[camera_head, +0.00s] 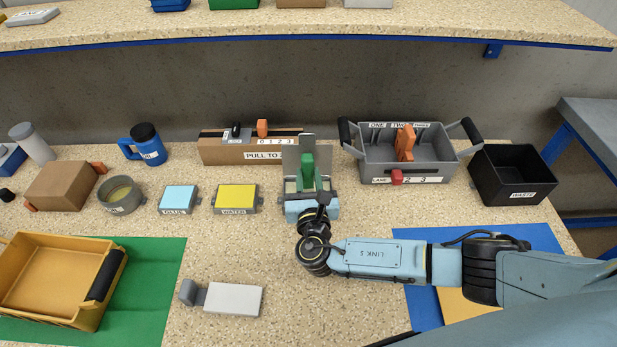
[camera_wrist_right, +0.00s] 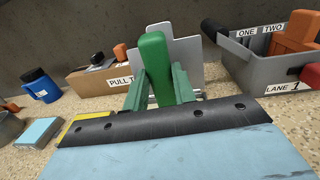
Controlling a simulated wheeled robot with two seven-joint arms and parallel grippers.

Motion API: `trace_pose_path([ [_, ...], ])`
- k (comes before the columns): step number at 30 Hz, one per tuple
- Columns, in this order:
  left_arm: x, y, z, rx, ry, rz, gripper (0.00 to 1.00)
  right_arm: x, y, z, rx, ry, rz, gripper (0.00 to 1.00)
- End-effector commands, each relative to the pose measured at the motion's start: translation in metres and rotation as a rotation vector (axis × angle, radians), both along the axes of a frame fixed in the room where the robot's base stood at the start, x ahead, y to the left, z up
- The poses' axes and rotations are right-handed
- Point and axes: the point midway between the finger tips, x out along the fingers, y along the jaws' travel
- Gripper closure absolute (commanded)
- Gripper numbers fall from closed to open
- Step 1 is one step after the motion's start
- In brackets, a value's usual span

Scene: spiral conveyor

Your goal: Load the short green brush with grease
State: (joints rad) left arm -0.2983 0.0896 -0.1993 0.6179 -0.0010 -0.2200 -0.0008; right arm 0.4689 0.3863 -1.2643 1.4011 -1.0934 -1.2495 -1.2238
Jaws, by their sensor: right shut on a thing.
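The short green brush shows as an upright green handle (camera_head: 307,166), also in the right wrist view (camera_wrist_right: 152,60). My right gripper (camera_head: 307,184) is shut on this handle, with a finger on each side in the wrist view. Grey upright plates (camera_wrist_right: 187,50) stand just behind it. The brush's lower end is hidden by my gripper, so I cannot tell whether it touches anything below. A round grey pot (camera_head: 137,197) with yellowish contents stands at left; its label is too small to read. A blue pad labelled GLUE (camera_head: 178,198) and a yellow pad labelled WATER (camera_head: 235,197) sit between.
A blue mug (camera_head: 146,145) and a brown box (camera_head: 253,151) stand behind the pads. A grey bin with lanes (camera_head: 372,161) and a black waste bin (camera_head: 512,174) are at right. A yellow tray (camera_head: 52,275) is front left; a grey slab (camera_head: 233,299) lies front centre.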

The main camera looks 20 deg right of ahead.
Motion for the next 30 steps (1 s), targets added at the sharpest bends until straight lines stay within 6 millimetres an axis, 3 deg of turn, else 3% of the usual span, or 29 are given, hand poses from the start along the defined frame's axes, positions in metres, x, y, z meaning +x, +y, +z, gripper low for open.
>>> trace_pose_path([
  [14,0.0,0.005,0.001,0.006,0.0,-0.002,0.64,-0.001,0.0,-0.005,-0.001,0.007,0.0,1.0],
  [30,0.0,-0.008,0.001,-0.009,0.0,0.002,0.64,-0.003,0.0,-0.008,-0.001,0.015,0.001,1.0],
])
